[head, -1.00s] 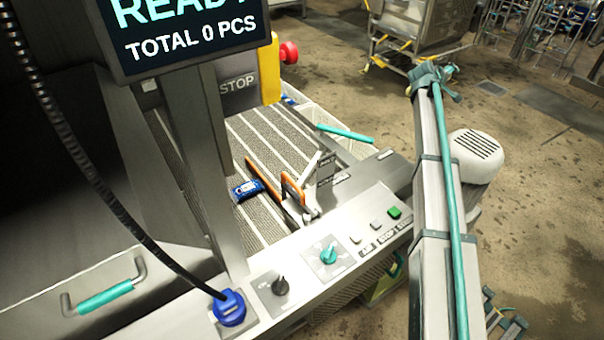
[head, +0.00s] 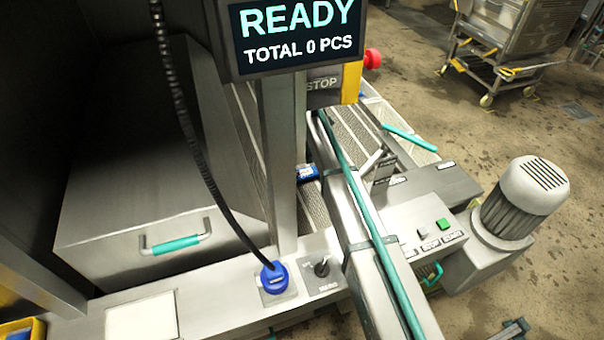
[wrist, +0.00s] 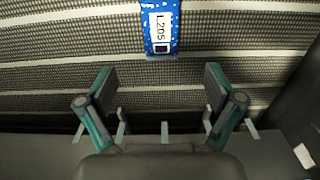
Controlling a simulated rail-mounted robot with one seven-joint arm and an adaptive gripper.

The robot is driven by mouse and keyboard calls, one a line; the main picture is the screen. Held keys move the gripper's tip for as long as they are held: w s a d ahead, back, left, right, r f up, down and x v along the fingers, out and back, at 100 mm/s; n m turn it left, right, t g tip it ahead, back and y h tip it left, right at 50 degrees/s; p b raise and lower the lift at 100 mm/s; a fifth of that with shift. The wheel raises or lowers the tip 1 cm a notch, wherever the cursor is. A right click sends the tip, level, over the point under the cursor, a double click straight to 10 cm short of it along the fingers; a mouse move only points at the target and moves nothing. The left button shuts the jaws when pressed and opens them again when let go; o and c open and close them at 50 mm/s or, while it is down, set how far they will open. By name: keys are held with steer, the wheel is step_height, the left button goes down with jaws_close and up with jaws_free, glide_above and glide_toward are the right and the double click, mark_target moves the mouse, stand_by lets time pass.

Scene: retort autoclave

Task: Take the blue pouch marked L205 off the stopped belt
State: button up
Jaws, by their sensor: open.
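The blue pouch (wrist: 160,28) lies on the belt at the top middle of the wrist view, its white label reading L205. Its upper end is cut off by the frame. My gripper (wrist: 160,82) is open and empty, its two fingers apart below the pouch in that view, not touching it. In the head view the pouch (head: 307,172) shows small on the belt, partly hidden by a steel post and my arm. I cannot make out my gripper in the head view. The belt (wrist: 60,52) is grey mesh with pale cross strips.
A steel post and the READY screen (head: 298,30) stand close to the belt, with a yellow STOP box (head: 352,82) below. A control panel (head: 432,228) with buttons lies right of my arm, beside a motor (head: 525,195). A black cable hangs at left.

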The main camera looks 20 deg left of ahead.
mark_target(304, 172)
steer(key=shift+f+p, duration=1.8)
steer(key=shift+f, duration=3.55)
steer(key=c, duration=1.4)
